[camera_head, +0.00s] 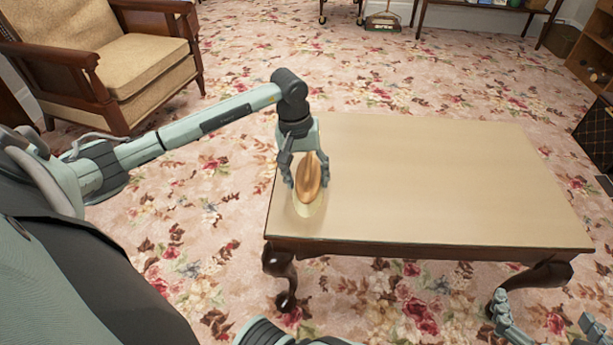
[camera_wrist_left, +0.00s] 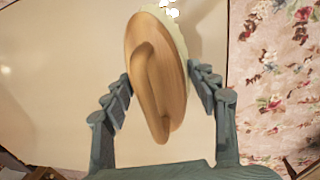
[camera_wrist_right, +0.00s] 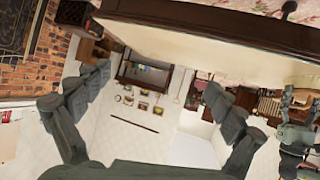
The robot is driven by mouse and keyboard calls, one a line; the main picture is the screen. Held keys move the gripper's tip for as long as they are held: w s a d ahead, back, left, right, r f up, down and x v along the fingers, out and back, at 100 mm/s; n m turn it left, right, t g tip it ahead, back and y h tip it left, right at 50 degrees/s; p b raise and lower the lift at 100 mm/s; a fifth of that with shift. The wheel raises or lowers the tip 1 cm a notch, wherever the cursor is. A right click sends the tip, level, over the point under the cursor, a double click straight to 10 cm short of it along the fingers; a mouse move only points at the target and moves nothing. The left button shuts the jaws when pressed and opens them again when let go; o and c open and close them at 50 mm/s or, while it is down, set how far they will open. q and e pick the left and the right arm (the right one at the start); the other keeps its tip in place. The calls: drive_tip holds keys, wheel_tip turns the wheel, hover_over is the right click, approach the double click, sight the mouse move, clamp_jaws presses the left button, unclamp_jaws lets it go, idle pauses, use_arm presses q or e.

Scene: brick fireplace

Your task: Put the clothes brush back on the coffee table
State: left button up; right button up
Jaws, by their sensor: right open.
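The clothes brush (camera_head: 309,178) has an oval wooden back and cream bristles on its lower side. It is over the left end of the coffee table (camera_head: 430,180); I cannot tell whether its bristles touch the top. My left gripper (camera_head: 308,184) points down with a finger on each side of the brush, shut on it. In the left wrist view, the brush (camera_wrist_left: 156,75) lies between the fingers with its raised ridge facing the camera. My right gripper (camera_head: 545,318) is open and empty beyond the table's near right corner, low in the head view.
The rest of the tabletop is bare. A wooden armchair (camera_head: 140,65) with tan cushions stands at the back left. Flowered carpet surrounds the table. A shelf (camera_head: 597,50) stands at the far right.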

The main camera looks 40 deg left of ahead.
use_arm(q)
drive_tip(key=o, duration=0.3)
drive_tip(key=shift+o, duration=0.2)
